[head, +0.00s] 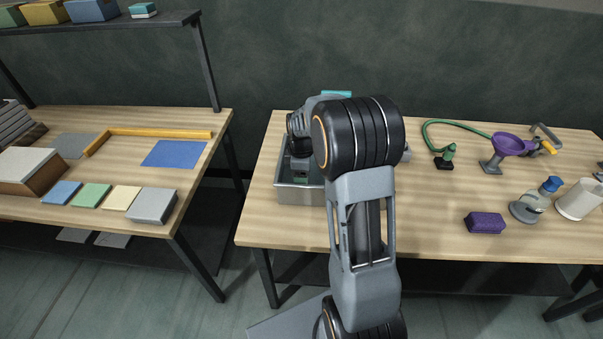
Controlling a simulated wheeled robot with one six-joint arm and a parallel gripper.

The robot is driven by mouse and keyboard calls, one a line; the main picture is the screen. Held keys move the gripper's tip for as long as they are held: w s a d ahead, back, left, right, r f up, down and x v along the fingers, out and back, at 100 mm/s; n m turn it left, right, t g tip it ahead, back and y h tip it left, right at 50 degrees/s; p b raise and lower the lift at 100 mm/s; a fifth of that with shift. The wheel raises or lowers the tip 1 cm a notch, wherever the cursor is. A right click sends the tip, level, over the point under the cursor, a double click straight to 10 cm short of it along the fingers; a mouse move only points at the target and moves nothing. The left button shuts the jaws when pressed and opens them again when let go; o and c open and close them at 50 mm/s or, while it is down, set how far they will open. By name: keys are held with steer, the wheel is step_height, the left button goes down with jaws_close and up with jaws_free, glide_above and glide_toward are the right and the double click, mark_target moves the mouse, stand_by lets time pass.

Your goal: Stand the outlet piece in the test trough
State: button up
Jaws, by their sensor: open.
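The test trough, a grey metal basin (297,197), stands at the left end of the right table, partly covered by my arm. My gripper (300,168) points down into the trough from above. It is small and partly hidden, with a dark greenish bit beside its tips that I cannot make out. A green upright piece on a dark base (446,156) stands mid-table, right of the trough, at the end of a green hose (441,121). I cannot tell whether this is the outlet piece. My gripper is well to its left.
The front middle of the table is clear. The left table (120,222) holds coloured tiles.

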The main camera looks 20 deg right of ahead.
steer(key=shift+r, duration=0.25)
steer(key=shift+r+p, duration=3)
steer(key=shift+r, duration=0.8)
step_height(320, 180, up, 14)
steer(key=s+a+f+m+t, duration=0.2)
steer(key=s+a+m, duration=0.2)
steer(key=s, duration=0.5)
steer(key=s+a+f+m+t, duration=0.2)
steer(key=s+a+m, duration=0.3)
steer(key=s+m, duration=0.3)
steer(key=shift+s+f, duration=0.2)
steer(key=shift+s, duration=0.75)
